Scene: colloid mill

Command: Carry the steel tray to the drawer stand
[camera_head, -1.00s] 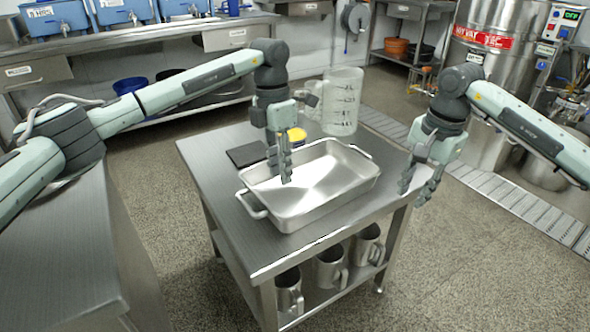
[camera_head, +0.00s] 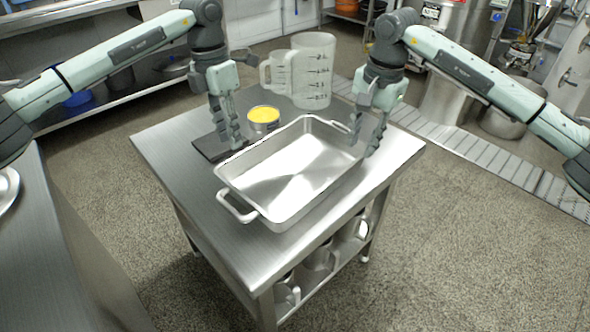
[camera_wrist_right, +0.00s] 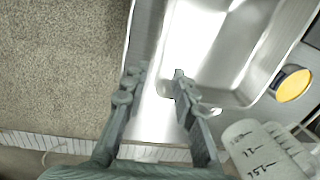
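The steel tray (camera_head: 318,193) is a shallow rectangular pan with a loop handle at each end. It rests on a steel table (camera_head: 165,150). My left gripper (camera_head: 231,143) hangs at the tray's far left side, fingers apart and empty. My right gripper (camera_head: 368,150) is at the tray's right end, near the far handle. In the right wrist view, that gripper (camera_wrist_right: 158,74) has its fingers spread, one over the tray (camera_wrist_right: 205,45) and one outside its edge. Neither gripper visibly grips the tray. I cannot tell which furniture is the drawer stand.
A tin with yellow contents (camera_head: 263,118), a dark flat pad (camera_head: 208,148) and clear measuring jugs (camera_head: 313,72) stand behind the tray. Steel mugs (camera_head: 320,262) sit on the shelf below. A steel counter (camera_head: 60,250) is at left. Open floor lies right.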

